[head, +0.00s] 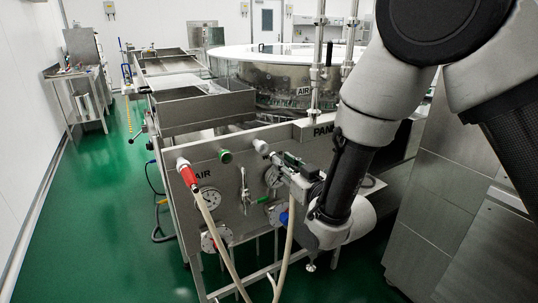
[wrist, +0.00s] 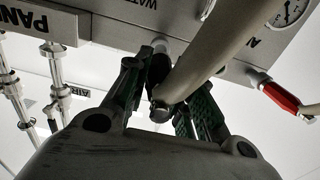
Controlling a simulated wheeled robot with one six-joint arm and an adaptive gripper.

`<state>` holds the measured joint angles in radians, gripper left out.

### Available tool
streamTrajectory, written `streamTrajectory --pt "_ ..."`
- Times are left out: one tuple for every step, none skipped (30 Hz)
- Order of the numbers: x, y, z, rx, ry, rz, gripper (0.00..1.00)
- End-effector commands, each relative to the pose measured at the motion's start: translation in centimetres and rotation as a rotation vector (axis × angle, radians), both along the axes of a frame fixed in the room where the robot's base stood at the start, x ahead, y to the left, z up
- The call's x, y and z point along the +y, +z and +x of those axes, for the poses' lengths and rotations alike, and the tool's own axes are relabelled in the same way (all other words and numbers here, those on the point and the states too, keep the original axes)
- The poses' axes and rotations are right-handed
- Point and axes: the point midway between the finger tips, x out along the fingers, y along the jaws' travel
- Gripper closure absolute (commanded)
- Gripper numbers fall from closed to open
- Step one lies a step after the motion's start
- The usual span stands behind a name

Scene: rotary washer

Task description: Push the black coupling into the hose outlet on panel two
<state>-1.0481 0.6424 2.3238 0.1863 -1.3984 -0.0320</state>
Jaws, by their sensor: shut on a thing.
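My gripper (wrist: 165,90) is shut on the black coupling (wrist: 157,70), which sits between its green-padded fingers. The beige hose (wrist: 215,55) runs from the coupling across the wrist view. Beyond the coupling, a pale outlet (wrist: 161,46) shows on the steel panel, close to the coupling's far end; I cannot tell whether they touch. In the head view my gripper (head: 287,165) is in front of the panel (head: 232,180), right of and below a pale outlet fitting (head: 261,147). The coupling is mostly hidden there. The "PAN" sign (head: 323,130) has its number covered by my arm.
Gauges (head: 208,198) and a blue fitting (head: 284,217) are nearby. Steel cabinets (head: 465,215) stand right; green floor (head: 105,220) is clear at left.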

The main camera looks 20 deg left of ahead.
Motion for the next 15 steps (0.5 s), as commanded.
streamTrajectory --pt "-0.14 0.03 -0.13 0.0 0.0 0.0 1.0" --pt "-0.23 0.03 -0.21 0.0 0.0 0.0 1.0" --pt "-0.34 0.02 -0.31 0.0 0.0 0.0 1.0" --pt "-0.43 0.02 -0.37 0.0 0.0 0.0 1.0" --pt "-0.5 0.02 -0.43 0.0 0.0 0.0 1.0" --pt "-0.58 0.02 -0.49 -0.001 0.0 0.001 1.0" --pt "-0.62 0.02 -0.52 -0.001 0.0 0.001 1.0" --pt "-0.65 0.03 -0.54 -0.001 0.0 0.001 1.0" --pt "-0.68 0.03 -0.56 -0.001 0.0 0.001 1.0" --pt "-0.69 0.03 -0.58 -0.001 0.0 0.001 1.0" --pt "-0.7 0.03 -0.57 -0.001 0.0 0.001 1.0" --pt "-0.7 0.03 -0.57 -0.001 0.0 0.001 1.0" --pt "-0.7 0.03 -0.57 -0.001 0.0 0.001 1.0" --pt "-0.69 0.03 -0.56 -0.001 0.0 0.001 1.0" --pt "-0.69 0.03 -0.56 -0.001 0.0 0.001 1.0"
